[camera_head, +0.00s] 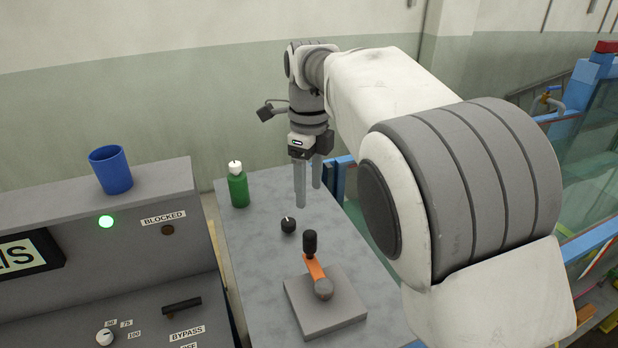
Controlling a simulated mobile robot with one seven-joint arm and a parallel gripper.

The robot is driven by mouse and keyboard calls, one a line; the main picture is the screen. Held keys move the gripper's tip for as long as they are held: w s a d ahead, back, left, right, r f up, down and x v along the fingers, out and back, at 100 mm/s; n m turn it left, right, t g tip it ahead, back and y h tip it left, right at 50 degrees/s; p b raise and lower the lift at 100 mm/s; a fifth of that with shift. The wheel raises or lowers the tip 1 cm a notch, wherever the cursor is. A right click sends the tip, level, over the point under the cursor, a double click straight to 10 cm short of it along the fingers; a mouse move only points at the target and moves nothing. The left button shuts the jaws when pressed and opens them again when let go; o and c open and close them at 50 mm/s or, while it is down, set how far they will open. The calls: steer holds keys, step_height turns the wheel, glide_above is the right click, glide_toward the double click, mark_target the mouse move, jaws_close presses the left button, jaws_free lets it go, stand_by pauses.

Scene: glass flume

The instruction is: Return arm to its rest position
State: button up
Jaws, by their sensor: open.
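My gripper (308,188) hangs at the end of my white and grey arm, fingers pointing down, over the grey table (258,270). Its two fingers stand apart with nothing between them. Below it on the table sits a small black knob (288,225) with a white mark. Nearer, a grey block (325,312) carries an orange lever (314,267) with a black handle (310,243). My arm reaches in from the right and hides part of the table's right side.
A green bottle (238,188) with a white cap stands at the table's back left. A blue cup (111,170) stands on the grey console (150,206) at left, with a lit green lamp (106,222). Blue-framed glass (598,140) lies at right. Free room shows above the table.

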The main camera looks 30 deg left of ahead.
steer(key=shift+r, duration=0.9)
